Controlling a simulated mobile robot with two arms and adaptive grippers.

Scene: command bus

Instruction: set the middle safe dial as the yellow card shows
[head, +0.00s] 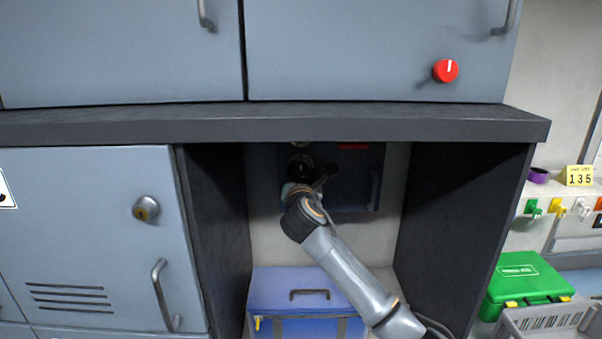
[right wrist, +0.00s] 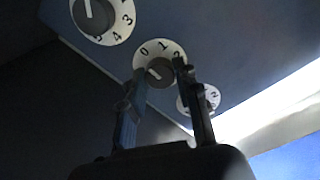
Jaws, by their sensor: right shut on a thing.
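The dark blue safe (head: 358,192) is set in the shaded recess under the counter, partly hidden by my right arm. In the right wrist view, the middle safe dial (right wrist: 150,50) has a white numbered ring and a dark knob; 0, 1 and 2 show. My right gripper (right wrist: 159,72) has one finger on each side of that knob and is shut on it. Where its pointer stands is not clear. The right gripper (head: 312,172) shows dark before the safe in the head view. My left gripper is not in view.
Two other dials, one upper left (right wrist: 95,18) and one lower right (right wrist: 199,98), flank the middle one. A blue box (head: 290,292) stands below the safe. The recess has dark side walls. A green case (head: 525,278) and a grey crate (head: 545,320) are at right.

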